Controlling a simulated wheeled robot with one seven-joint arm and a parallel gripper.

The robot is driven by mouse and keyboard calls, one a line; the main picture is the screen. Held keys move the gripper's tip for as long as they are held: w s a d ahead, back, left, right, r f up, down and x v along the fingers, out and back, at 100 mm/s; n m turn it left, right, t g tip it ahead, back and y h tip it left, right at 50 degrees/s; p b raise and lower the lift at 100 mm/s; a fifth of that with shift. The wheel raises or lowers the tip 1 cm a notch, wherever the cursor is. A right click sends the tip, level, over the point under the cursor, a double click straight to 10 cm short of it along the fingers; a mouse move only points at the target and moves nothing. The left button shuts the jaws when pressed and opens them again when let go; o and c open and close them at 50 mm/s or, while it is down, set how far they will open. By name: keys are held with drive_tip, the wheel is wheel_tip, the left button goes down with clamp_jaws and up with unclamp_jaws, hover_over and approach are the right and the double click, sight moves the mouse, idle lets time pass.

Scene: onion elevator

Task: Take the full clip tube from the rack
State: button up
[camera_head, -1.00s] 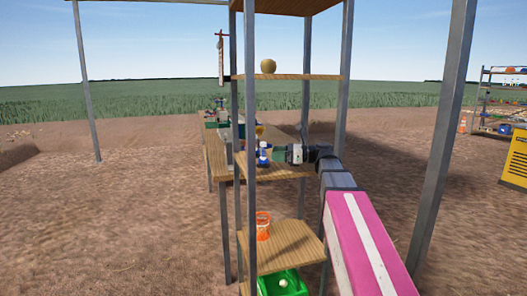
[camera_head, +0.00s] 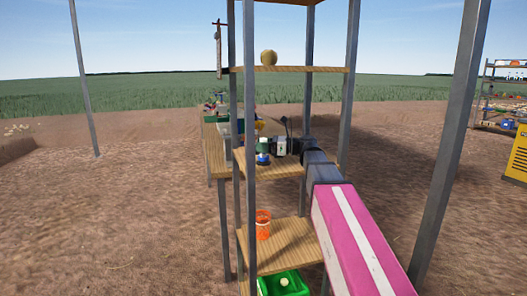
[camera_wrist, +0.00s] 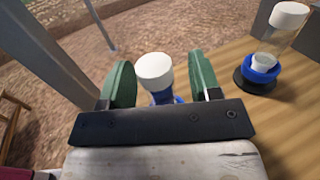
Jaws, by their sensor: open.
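A clip tube (camera_wrist: 154,70) with a white cap and a blue part below it stands between my gripper's green finger pads in the wrist view. My gripper (camera_wrist: 161,82) is open, one pad on each side of the tube, with gaps visible. The tube's lower part is hidden behind the gripper body. A second tube (camera_wrist: 277,42), clear with a white cap, stands in a blue ring on a dark base to the right. In the head view, my gripper (camera_head: 263,147) is at the middle shelf, over a small blue-and-white tube (camera_head: 263,158).
The wooden shelf (camera_wrist: 230,60) has grey metal posts (camera_head: 249,110) close to the gripper. An upper shelf (camera_head: 310,69) holds a round tan object (camera_head: 268,57). A longer table (camera_head: 215,160) lies behind.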

drive_tip(key=shift+a, duration=0.65)
drive_tip(key=c, duration=1)
drive_tip(key=shift+r, duration=0.1)
